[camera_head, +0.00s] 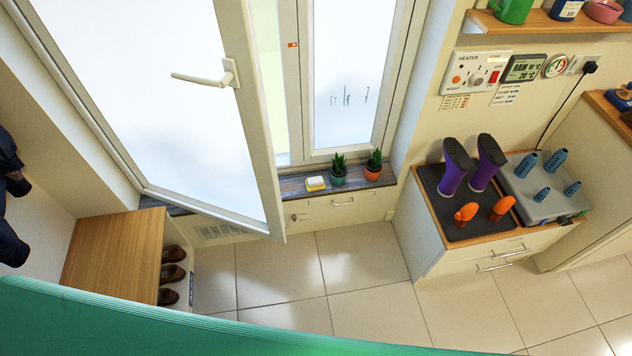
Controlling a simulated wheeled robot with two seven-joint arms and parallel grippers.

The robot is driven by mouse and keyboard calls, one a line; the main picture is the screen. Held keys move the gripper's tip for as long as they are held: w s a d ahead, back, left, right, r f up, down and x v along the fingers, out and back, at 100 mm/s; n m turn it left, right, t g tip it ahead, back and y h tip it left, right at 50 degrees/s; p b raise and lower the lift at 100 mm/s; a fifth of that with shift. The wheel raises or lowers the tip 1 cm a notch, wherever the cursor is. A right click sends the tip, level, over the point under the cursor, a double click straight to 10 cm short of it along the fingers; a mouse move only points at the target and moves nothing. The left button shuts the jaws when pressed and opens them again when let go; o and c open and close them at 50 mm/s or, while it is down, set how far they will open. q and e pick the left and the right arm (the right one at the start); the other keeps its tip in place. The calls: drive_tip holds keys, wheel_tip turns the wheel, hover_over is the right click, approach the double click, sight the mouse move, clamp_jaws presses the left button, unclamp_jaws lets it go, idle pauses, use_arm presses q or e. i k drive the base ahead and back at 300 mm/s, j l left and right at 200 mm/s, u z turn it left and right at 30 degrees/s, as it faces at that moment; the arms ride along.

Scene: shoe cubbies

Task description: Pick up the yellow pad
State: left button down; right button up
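A small yellow pad (316,184) lies on the dark wooden window sill (292,187) at the middle of the view. It looks like a sponge, yellow with a paler layer along its edge. It sits just left of a small plant in a green pot (338,179). Neither of my grippers shows in the head view, so I cannot see whether they are open or shut.
An open window sash (262,130) with a handle swings inward left of the pad. A plant in an orange pot (374,171) stands to the right. A wooden-topped shoe cubby (112,250) is at left; a cabinet with purple boots (456,165) is at right. Tiled floor (365,255) between is clear.

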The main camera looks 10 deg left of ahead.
sight(315, 183)
drive_tip(key=i+l+u, duration=0.35)
drive_tip(key=i+l, duration=0.15)
drive_tip(key=l, duration=0.15)
drive_tip(key=i+l+u, duration=0.15)
drive_tip(key=l, duration=0.25)
drive_tip(key=i+l+u, duration=0.15)
drive_tip(key=l, duration=0.25)
drive_tip(key=i+j, duration=0.05)
drive_tip(key=i, duration=0.05)
